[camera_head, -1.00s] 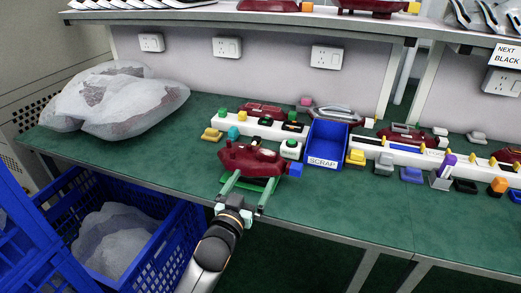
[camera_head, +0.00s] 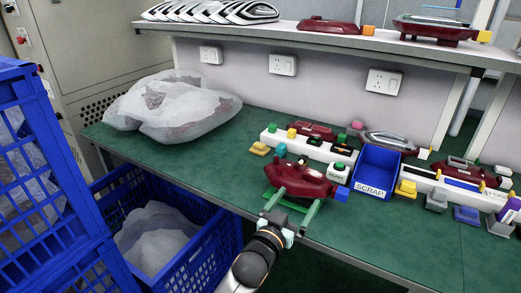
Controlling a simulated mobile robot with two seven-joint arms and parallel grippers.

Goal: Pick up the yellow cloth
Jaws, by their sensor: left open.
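A small flat yellow piece (camera_head: 259,148), which looks like a folded cloth, lies on the green bench top at the left end of a white rack. A second yellow item (camera_head: 405,188) sits right of the SCRAP bin; I cannot tell whether it is cloth. My left gripper (camera_head: 299,199) is open at the bench's front edge, nearer to me and right of the left yellow piece, apart from it. Its fingers point at a dark red lamp housing (camera_head: 298,178) on a green base. I cannot tell whether they touch it. My right gripper is not in view.
The blue SCRAP bin (camera_head: 376,172) and white rack (camera_head: 310,144) stand behind the lamp. A bagged heap (camera_head: 172,108) covers the bench's left. Blue crates (camera_head: 215,250) stand below and left. Bare green bench (camera_head: 215,170) lies left of the lamp.

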